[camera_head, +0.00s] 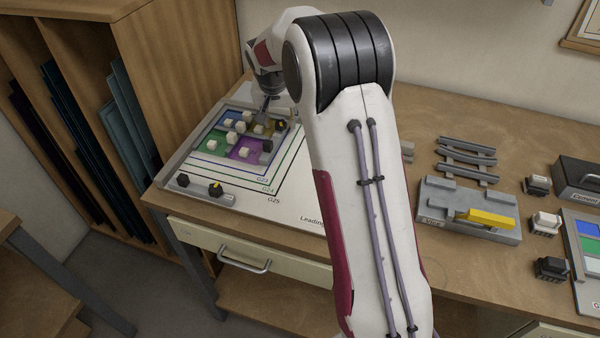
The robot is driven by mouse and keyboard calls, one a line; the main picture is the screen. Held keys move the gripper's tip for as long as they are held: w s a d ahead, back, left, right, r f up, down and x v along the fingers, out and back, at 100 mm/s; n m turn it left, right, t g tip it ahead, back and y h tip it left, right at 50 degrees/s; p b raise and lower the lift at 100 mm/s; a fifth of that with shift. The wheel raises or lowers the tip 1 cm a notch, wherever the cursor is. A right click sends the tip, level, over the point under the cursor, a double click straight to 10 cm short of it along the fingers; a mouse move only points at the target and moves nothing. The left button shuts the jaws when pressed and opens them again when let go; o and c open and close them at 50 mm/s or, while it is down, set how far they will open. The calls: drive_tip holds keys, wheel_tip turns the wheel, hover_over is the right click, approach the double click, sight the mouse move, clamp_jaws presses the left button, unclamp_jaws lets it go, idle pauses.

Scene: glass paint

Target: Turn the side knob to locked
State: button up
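A grey bar (201,190) lies along the left front edge of the white board. It carries a dark round knob (183,180) and a black knob with a yellow mark (216,189). I cannot read a locked marking on either. My gripper (265,113) points down over the panel of coloured glass (243,153), behind and to the right of the bar, apart from these knobs. It is small and partly merged with dark parts around it, so its opening cannot be told. A dark and yellow part (281,125) shows close beside it. My arm hides the board's right side.
Several pale blocks sit on the coloured panel. The white board (290,205) has printed outlines. On the right are a grey rack (467,160), a grey fixture with a yellow bar (487,218) and several small black-and-white blocks. Wooden shelving (165,60) stands close on the left.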

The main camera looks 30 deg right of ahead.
drive_tip(key=shift+d+n+t+y, duration=0.15)
drive_tip(key=shift+n+y, duration=0.45)
drive_tip(key=shift+n, duration=0.9)
drive_tip(key=shift+d+n+t+y, duration=0.15)
drive_tip(key=shift+n+y, duration=0.45)
drive_tip(key=shift+n, duration=0.9)
drive_tip(key=v, duration=0.8)
drive_tip(key=shift+m+g, duration=0.5)
drive_tip(key=shift+g, duration=0.2)
drive_tip(key=s+f, duration=0.1)
drive_tip(key=s+a+f, duration=0.1)
drive_tip(key=s, duration=0.1)
drive_tip(key=s+f, duration=0.1)
drive_tip(key=s, duration=0.1)
drive_tip(key=shift+s+a+f, duration=0.1)
drive_tip(key=shift+s+a, duration=0.1)
drive_tip(key=shift+s, duration=0.05)
drive_tip(key=s+a+r, duration=0.2)
drive_tip(key=s+a, duration=0.1)
drive_tip(key=s, duration=0.6)
drive_tip(key=s+a+r, duration=0.3)
drive_tip(key=s+a, duration=0.1)
drive_tip(key=s, duration=0.6)
drive_tip(key=shift+s+r+g, duration=0.25)
drive_tip(key=shift+g, duration=0.05)
